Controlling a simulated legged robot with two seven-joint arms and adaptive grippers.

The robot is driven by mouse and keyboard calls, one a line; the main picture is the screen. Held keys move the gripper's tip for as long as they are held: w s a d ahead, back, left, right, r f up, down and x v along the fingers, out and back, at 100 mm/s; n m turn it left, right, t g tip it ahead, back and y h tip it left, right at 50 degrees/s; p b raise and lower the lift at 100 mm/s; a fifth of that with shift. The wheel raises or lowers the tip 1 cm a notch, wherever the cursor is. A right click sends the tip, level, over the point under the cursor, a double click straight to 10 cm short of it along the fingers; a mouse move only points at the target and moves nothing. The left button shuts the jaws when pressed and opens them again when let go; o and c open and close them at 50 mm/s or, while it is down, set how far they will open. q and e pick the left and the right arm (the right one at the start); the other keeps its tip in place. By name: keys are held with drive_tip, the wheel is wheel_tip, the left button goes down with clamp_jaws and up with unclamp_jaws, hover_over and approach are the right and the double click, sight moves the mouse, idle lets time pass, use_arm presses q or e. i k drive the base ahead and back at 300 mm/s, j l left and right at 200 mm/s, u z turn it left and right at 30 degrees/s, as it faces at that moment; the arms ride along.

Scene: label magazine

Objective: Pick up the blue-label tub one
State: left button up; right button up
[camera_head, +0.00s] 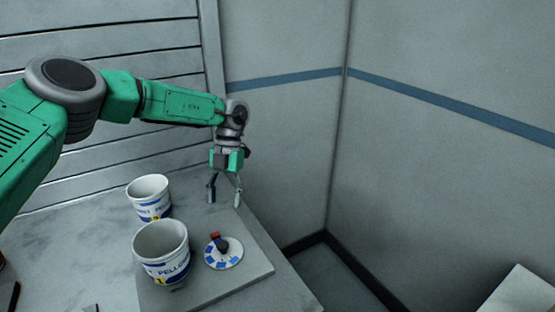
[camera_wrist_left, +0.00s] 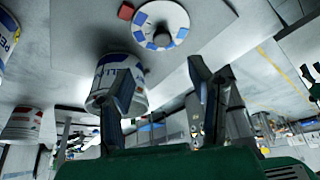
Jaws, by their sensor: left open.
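Two white open-topped tubs with blue labels stand upright on the grey table: a rear tub (camera_head: 150,209) and a front tub (camera_head: 165,268) on a raised grey board. I cannot tell which is tub one. My left gripper (camera_head: 225,198) is open and empty, pointing down beyond the board's far end, right of the rear tub and apart from it. In the left wrist view, the open left fingers (camera_wrist_left: 165,82) show with a blue-label tub (camera_wrist_left: 138,97) partly behind one finger. Another blue-label tub (camera_wrist_left: 6,40) is cut by the left edge.
A red-marked tub (camera_wrist_left: 22,125) shows in the left wrist view. Walls (camera_head: 285,130) close off the back and right.

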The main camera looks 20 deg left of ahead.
sight(162, 245)
drive_tip(key=k+l, duration=0.75)
drive_tip(key=k, duration=0.1)
